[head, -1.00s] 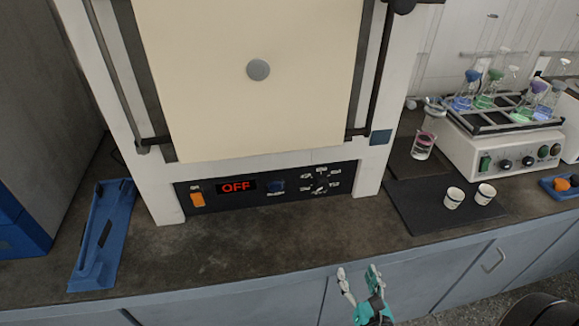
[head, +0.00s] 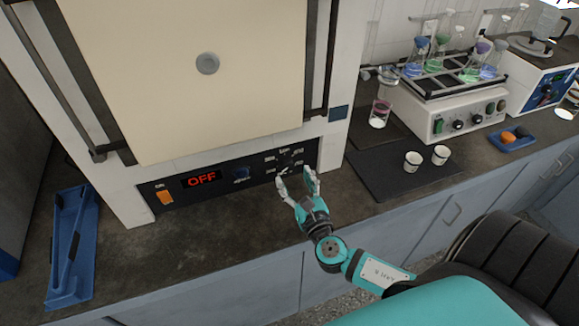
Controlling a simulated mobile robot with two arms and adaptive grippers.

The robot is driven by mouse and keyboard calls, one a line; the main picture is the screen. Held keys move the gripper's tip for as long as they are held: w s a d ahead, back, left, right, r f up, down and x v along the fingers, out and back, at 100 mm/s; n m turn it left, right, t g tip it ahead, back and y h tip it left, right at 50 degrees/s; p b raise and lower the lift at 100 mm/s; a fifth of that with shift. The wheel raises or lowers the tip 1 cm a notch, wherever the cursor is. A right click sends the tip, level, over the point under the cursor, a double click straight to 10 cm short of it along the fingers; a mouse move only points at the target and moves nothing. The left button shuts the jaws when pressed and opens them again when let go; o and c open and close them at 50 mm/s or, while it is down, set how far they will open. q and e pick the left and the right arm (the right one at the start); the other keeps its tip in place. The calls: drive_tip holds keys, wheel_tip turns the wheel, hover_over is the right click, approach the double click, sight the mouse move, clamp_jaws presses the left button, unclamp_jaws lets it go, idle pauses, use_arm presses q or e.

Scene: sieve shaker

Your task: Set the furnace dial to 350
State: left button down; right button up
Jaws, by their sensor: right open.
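The furnace (head: 190,75) is a large white box with a cream door. Its dark control panel (head: 225,178) has an orange switch (head: 165,197), a red display reading OFF (head: 201,181) and a small blue control (head: 241,173). The dial (head: 287,162) sits at the panel's right end among small white labels, too small to read, and is partly hidden by my fingers. My right gripper (head: 297,183) is open and empty, its fingertips just in front of the dial and the panel's lower edge; I cannot tell whether they touch. My left gripper is not in view.
A blue tray (head: 73,245) lies at the left on the dark counter (head: 200,237). At the right are a dark mat (head: 385,178) with two small cups (head: 412,161) and a shaker (head: 455,115) with flasks. The counter before the furnace is clear.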

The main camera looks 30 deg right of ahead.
sight(288, 168)
drive_tip(key=shift+x, duration=1.95)
drive_tip(key=c, duration=1.2)
drive_tip(key=shift+o, duration=0.2)
